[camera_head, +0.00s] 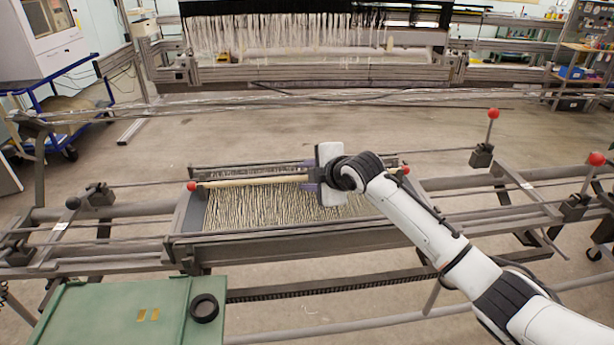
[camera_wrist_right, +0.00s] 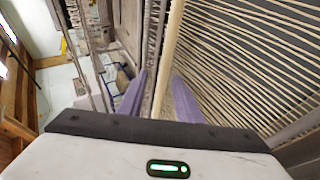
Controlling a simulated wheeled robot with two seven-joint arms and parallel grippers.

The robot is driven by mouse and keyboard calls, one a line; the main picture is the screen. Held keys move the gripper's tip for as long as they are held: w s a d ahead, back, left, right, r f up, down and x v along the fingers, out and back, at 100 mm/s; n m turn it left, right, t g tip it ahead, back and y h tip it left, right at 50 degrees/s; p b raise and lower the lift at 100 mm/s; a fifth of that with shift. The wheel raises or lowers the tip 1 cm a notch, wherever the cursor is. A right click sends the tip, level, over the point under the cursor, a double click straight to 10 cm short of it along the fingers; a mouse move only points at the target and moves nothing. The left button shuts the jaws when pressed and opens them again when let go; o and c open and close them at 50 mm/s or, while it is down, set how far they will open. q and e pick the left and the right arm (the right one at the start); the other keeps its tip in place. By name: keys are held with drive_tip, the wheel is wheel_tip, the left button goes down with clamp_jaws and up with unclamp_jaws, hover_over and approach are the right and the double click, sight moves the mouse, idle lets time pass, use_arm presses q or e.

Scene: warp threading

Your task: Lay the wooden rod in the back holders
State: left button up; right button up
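The pale wooden rod (camera_head: 250,181) lies across the back of the small warp frame, above the light threads (camera_head: 265,208). Its left end is near a red ball (camera_head: 191,186); my right gripper hides part of its right half. My right gripper (camera_head: 318,176) is over the rod, right of its middle. In the right wrist view, the rod (camera_wrist_right: 169,45) runs between the two purple fingers (camera_wrist_right: 160,76), with gaps visible on both sides, so the gripper looks open around it. I cannot clearly make out the back holders or whether the rod is seated in them. My left gripper is not in view.
A second red ball (camera_head: 405,170) is at the frame's right end. Metal rails (camera_head: 130,245) run along both sides, with upright red-topped levers (camera_head: 493,114) at right. A green box (camera_head: 110,315) with a black ring (camera_head: 204,308) stands front left. Open floor (camera_head: 270,125) lies behind.

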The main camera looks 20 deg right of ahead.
drive_tip(key=shift+f, duration=0.15)
drive_tip(key=v, duration=1)
drive_tip(key=shift+s, duration=0.25)
